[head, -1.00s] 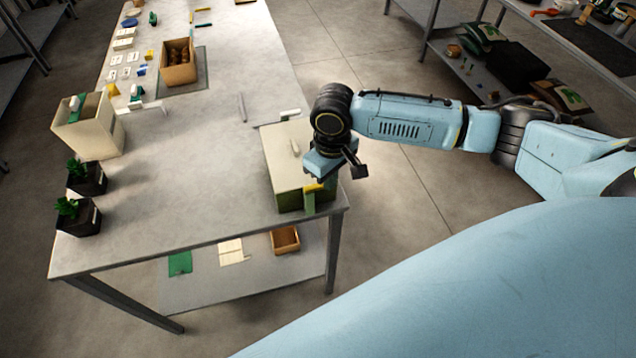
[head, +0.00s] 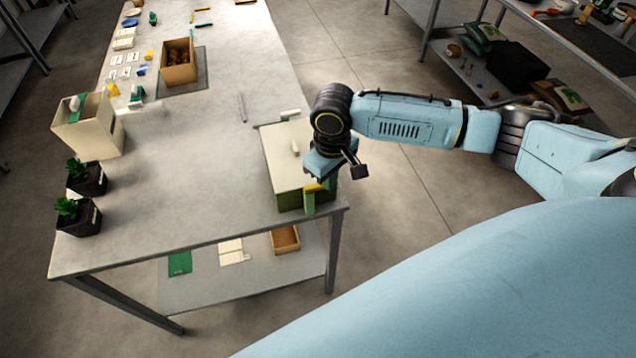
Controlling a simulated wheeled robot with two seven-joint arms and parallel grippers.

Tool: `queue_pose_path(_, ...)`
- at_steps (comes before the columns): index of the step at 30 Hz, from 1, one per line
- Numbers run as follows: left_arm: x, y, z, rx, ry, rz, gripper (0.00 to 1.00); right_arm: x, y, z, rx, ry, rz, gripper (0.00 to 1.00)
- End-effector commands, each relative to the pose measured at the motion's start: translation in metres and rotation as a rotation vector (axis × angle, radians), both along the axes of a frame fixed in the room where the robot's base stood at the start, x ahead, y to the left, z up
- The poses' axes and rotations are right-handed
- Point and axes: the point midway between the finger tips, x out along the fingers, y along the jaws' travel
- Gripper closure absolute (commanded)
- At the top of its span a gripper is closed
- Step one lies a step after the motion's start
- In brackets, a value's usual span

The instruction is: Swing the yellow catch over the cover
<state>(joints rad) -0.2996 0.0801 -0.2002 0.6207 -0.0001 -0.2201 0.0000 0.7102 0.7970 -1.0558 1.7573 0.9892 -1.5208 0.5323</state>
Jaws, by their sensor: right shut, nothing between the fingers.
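A box with a cream cover (head: 283,158) and dark green sides (head: 290,202) stands at the right front edge of the table. A small pale knob (head: 294,146) sits on the cover. The yellow catch (head: 315,187) shows at the box's front right corner, just below my right gripper, above a green upright piece (head: 310,203). My right gripper (head: 318,180) is shut and points down at that corner, close to the catch. Whether it touches the catch I cannot tell, as the hand hides part of it. My left gripper is out of view.
The grey table (head: 190,190) is clear left of the box. Two potted plants (head: 76,216) and a tall cream bin (head: 88,125) stand at its left edge. A brown box (head: 179,65) stands farther back. A lower shelf holds a small brown tray (head: 285,240).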

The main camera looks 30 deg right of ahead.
Motion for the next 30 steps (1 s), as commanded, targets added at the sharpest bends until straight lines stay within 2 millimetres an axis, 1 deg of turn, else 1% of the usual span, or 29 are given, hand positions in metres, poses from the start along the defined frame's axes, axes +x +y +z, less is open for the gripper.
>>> queue_pose_path(14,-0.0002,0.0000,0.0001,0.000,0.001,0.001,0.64,0.0000,0.0000,0.0000,0.000,0.000,0.000,1.00)
queue_pose_path(22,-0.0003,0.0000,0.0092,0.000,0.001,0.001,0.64,0.0086,-0.0019,0.0016,0.000,0.000,-0.001,1.00)
queue_pose_path(30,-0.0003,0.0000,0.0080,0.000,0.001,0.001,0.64,0.0089,-0.0021,-0.0004,0.000,0.000,0.000,1.00)
